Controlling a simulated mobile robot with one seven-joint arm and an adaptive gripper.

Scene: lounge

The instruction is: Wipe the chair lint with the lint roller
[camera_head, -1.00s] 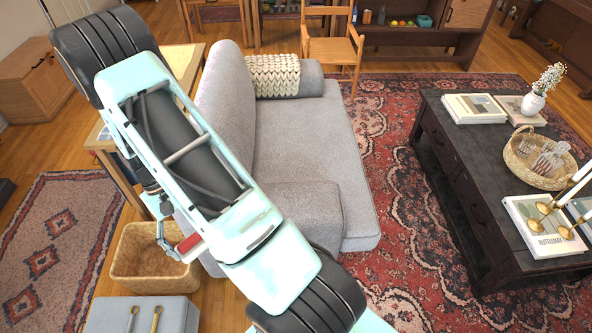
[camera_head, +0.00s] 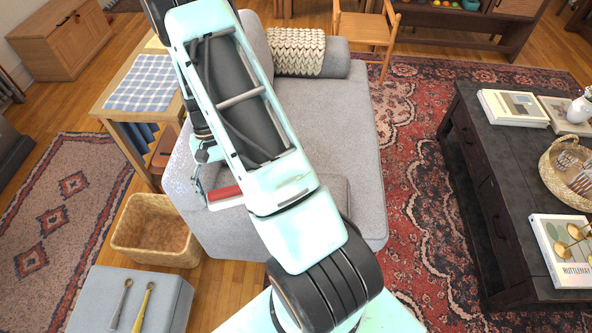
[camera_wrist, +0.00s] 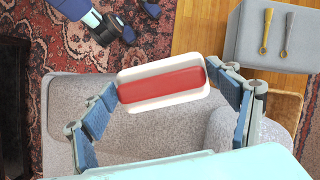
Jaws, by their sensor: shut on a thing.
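My gripper (camera_wrist: 163,88) is shut on the lint roller (camera_wrist: 163,80), a white piece with a red bar along it, held crosswise between the two fingertips. The roller also shows in the head view (camera_head: 225,193), below my forearm. The grey upholstered seat (camera_head: 330,120), which looks like a sofa, lies behind and below my arm. In the head view the roller overlaps its near arm end; I cannot tell whether they touch. In the wrist view, grey upholstery (camera_wrist: 160,135) lies below the roller. My arm hides part of the seat and backrest. I cannot make out lint clearly.
A wicker basket (camera_head: 125,242) and a grey ottoman (camera_head: 95,290) with two spoon-like utensils (camera_head: 143,307) stand at the lower left. A wooden side table (camera_head: 112,100) is left of the seat. A dark coffee table (camera_head: 480,165) stands right. A wooden chair (camera_head: 362,30) is behind.

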